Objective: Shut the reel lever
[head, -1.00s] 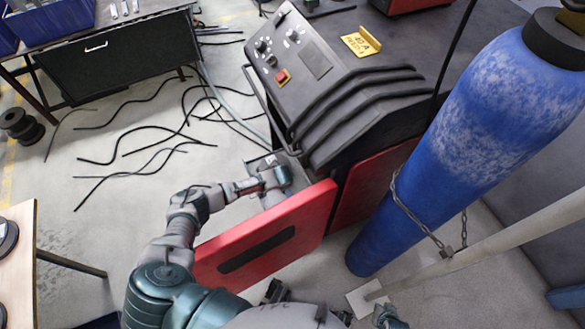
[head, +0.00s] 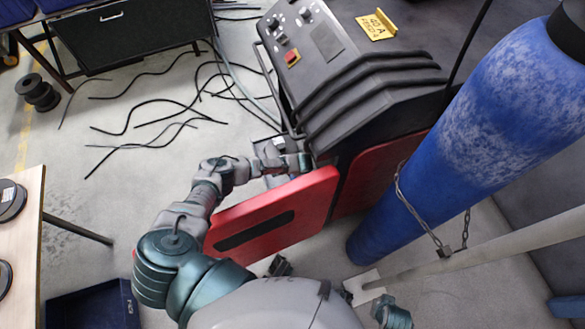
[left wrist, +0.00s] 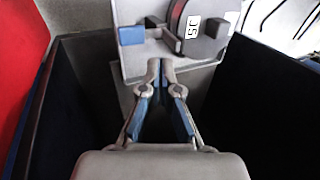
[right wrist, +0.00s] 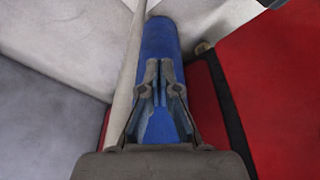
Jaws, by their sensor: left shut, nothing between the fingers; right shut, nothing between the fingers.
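In the left wrist view a pale metal plate holds a dark reel (left wrist: 208,38) with a red part and a white label. A blue-tipped lever (left wrist: 132,35) stands left of the reel, joined to a pale metal bar. My left gripper (left wrist: 160,66) is shut and empty, its tips just below the lever and reel; contact cannot be told. In the head view my left gripper (head: 293,164) reaches behind the open red door (head: 272,215) of the dark machine, and the lever is not clearly seen. My right gripper (right wrist: 160,70) is shut and empty before a blue surface.
A blue gas cylinder (head: 470,130), held by a chain (head: 420,220), stands right of the machine (head: 350,85). Black cables (head: 150,130) lie on the floor at left. Dark walls (left wrist: 265,100) flank my left gripper. A wooden table (head: 25,235) is at left.

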